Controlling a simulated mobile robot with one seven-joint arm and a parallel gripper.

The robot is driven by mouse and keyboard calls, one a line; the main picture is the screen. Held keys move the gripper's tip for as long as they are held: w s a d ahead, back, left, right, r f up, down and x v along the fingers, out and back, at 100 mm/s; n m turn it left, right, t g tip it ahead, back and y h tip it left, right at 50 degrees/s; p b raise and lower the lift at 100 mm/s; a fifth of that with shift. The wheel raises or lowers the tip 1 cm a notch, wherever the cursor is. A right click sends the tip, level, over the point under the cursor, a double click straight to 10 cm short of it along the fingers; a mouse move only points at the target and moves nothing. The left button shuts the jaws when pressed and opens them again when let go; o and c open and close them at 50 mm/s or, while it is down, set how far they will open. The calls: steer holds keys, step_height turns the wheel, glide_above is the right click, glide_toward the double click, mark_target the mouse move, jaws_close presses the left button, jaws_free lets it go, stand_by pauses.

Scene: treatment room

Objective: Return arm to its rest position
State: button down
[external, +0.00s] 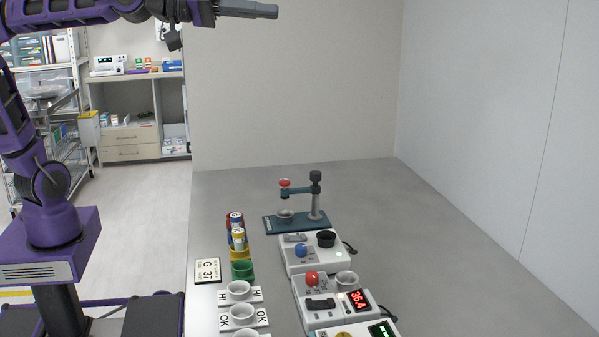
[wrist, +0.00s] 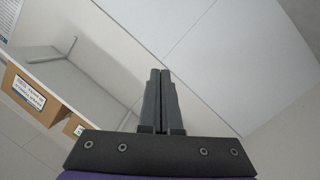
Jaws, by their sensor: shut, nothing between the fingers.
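My gripper (external: 262,11) is high at the top of the external view, level and pointing right. It is well above the table and touches nothing. In the wrist view my gripper (wrist: 161,75) shows its two dark fingers closed together with nothing between them. My purple arm reaches up from its base at the left of the external view.
The grey table (external: 440,250) carries a teal press stand (external: 316,200), several white devices, coloured holders with batteries (external: 238,238), a G 37 card (external: 208,270) and white cups (external: 240,290). The table's right side is clear. Shelves (external: 135,110) stand at the back left.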

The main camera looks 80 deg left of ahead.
steer(key=s+a+f+m+g+y, duration=0.2)
steer(key=s+a+f+g, duration=0.3)
steer(key=s+a+f, duration=0.75)
steer(key=s+a+f+m+g+y, duration=0.1)
steer(key=s+a+f+m+g, duration=0.3)
steer(key=s+a+f, duration=0.85)
steer(key=s+d+f+n+g+b, duration=0.1)
steer(key=s+d+f+b, duration=0.2)
steer(key=f+b, duration=0.5)
step_height(320, 180, down, 5)
steer(key=shift+f+g, duration=0.1)
steer(key=shift+g, duration=0.2)
